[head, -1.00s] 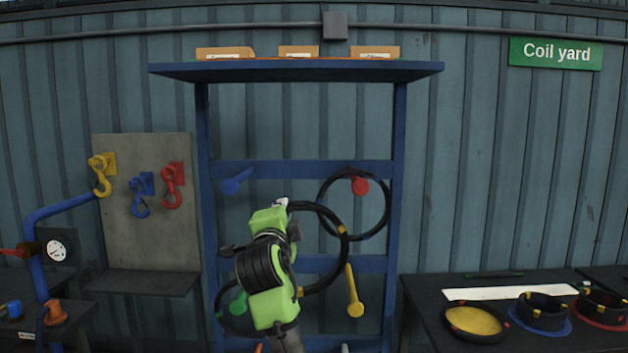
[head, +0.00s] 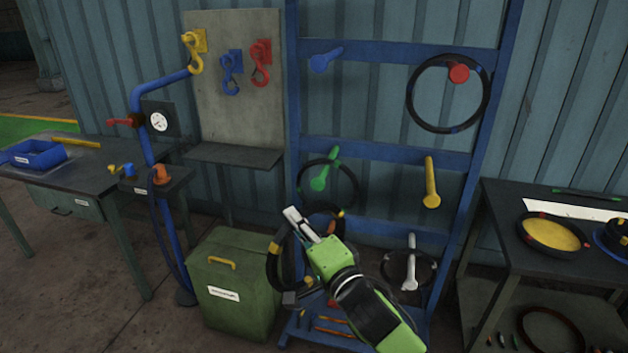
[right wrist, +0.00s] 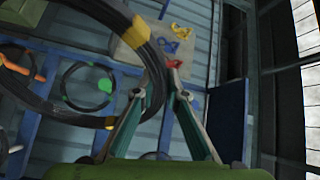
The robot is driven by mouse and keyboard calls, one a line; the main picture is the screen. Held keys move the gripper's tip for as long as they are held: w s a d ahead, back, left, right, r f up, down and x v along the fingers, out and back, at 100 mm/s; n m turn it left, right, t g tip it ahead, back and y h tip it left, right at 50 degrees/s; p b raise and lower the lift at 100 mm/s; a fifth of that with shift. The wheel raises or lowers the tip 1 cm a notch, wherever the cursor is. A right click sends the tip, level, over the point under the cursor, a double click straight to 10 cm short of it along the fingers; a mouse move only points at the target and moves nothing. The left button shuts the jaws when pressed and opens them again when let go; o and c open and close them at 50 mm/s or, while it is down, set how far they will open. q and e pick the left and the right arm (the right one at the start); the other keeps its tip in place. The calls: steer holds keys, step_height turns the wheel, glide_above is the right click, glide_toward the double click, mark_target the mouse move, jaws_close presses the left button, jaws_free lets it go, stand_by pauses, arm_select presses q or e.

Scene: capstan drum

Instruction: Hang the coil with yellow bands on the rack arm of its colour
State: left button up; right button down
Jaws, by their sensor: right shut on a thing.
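The coil with yellow bands (head: 274,264) is a black ring. My right gripper (head: 294,217) is shut on it, in front of the rack's lower left part; the gripper and arm hide part of the coil. In the right wrist view the coil (right wrist: 75,116) curves across the upper left to the fingers (right wrist: 165,85), with yellow bands showing. The yellow rack arm (head: 431,185) is bare, up and right of the gripper. The blue rack (head: 385,155) stands behind. My left gripper is not in view.
Other coils hang on the red arm (head: 459,73), green arm (head: 320,181) and pale arm (head: 409,275). The blue arm (head: 322,62) is bare. A green bin (head: 235,305) stands left of the rack, a dark table (head: 505,215) right. A hook board (head: 232,100) is behind.

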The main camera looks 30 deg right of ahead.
steer(key=s+a+f+n+y, duration=0.2)
steer(key=s+a+f, duration=0.4)
steer(key=s+a, duration=0.5)
steer(key=shift+s+a+y+b, duration=0.2)
steer(key=shift+a+y+b, duration=0.15)
steer(key=shift+y, duration=0.45)
